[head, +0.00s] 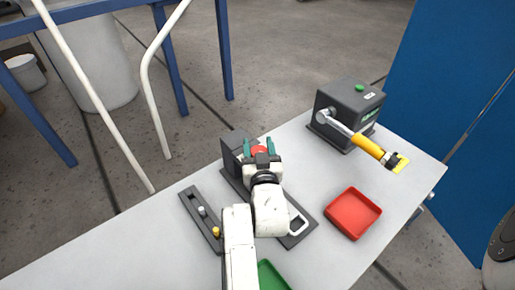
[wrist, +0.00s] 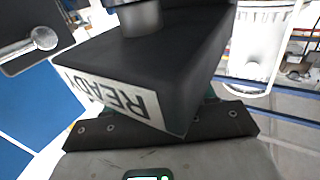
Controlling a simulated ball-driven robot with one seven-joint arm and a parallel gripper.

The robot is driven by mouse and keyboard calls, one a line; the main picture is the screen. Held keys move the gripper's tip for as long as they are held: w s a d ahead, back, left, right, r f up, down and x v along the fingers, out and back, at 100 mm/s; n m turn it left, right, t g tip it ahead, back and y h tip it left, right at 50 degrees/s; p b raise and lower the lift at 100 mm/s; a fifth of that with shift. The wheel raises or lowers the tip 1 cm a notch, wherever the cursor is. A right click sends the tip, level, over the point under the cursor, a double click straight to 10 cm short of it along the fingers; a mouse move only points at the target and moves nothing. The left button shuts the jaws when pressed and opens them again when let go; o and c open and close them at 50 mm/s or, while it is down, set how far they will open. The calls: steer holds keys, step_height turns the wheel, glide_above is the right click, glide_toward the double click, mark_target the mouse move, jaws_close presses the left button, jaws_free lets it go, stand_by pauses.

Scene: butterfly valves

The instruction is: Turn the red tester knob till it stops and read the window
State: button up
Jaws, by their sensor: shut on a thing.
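The tester is a dark grey block (head: 232,143) on a flat dark plate (head: 300,213) on the bench. Its red knob (head: 259,151) shows between the teal fingers of my gripper (head: 258,147), which is shut on it. My wrist covers part of the knob and tester from above. In the wrist view a dark block fills the middle, with a white plate reading READY (wrist: 112,98), upside down in the picture. I cannot tell if this plate is the tester's window. The knob and fingertips are not clear there.
A dark box with a yellow-handled lever (head: 367,146) stands at the back right of the bench (head: 410,175). A red tray (head: 352,213) and a green tray (head: 270,277) lie nearby.

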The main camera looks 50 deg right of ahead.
steer(key=shift+s+d+f+m+g+h+b, duration=0.1)
steer(key=shift+m+g+h+b, duration=0.7)
steer(key=shift+g, duration=0.35)
steer(key=shift+s+f+m+g+h+b, duration=0.1)
steer(key=shift+m+g+h+b, duration=0.45)
steer(key=shift+m+g+h, duration=0.4)
steer(key=shift+m+g, duration=0.25)
steer(key=shift+g, duration=0.25)
steer(key=o, duration=0.9)
steer(key=shift+r, duration=0.1)
steer(key=shift+o, duration=0.2)
steer(key=p+v, duration=0.2)
steer(key=v, duration=0.8)
steer(key=shift+s+a, duration=0.15)
steer(key=shift+a, duration=0.25)
